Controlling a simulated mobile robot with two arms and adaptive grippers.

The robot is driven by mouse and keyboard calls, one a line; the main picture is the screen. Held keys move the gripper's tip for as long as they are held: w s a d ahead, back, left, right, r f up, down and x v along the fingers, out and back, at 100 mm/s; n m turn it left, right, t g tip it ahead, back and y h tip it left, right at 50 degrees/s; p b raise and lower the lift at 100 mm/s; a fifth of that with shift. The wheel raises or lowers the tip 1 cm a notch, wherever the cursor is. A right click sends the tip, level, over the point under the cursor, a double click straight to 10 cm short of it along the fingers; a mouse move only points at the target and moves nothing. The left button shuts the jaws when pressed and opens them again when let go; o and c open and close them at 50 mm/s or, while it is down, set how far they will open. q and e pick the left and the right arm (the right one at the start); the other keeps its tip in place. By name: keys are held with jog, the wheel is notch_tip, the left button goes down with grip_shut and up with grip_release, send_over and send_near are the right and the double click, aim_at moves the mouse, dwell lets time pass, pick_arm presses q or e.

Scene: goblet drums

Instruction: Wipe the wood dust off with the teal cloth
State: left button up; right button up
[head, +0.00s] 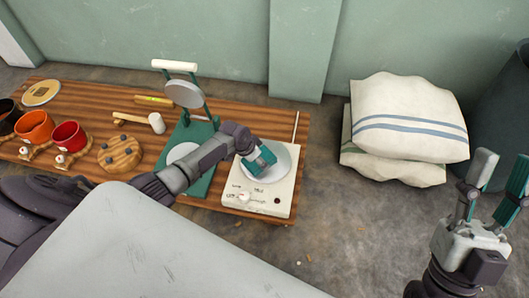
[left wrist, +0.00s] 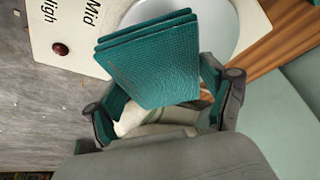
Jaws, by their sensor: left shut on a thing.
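The teal cloth (left wrist: 150,60) is a folded, layered pad with a woven texture in the left wrist view. My left gripper (head: 259,158) is shut on it, with its fingers on either side (left wrist: 165,105). The cloth is over the round grey plate (left wrist: 215,20) of a white box device (head: 272,196); I cannot tell whether it touches the plate. In the head view the plate (head: 283,162) is partly hidden by the gripper. I cannot make out wood dust on it. My right gripper (head: 503,168) is open and empty, above the floor at the right.
The slatted wooden table (head: 90,92) also holds a green press (head: 197,185), a mallet (head: 156,122), a round wooden block (head: 120,154), and red (head: 68,137) and orange (head: 34,126) cups at left. White sacks (head: 405,120) lie on the floor at right.

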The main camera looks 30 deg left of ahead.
pick_arm(q)
jog(key=shift+r+p, duration=1.3)
jog(key=shift+p, duration=0.1)
jog(key=shift+r+p, duration=0.3)
pick_arm(e)
jog(key=w+f+g+h, duration=0.3)
jog(key=w+f+g, duration=0.4)
jog(key=f+g, duration=0.2)
jog(key=shift+w+a+f, duration=0.15)
jog(key=shift+a+f, duration=0.3)
jog(key=shift+f, duration=0.55)
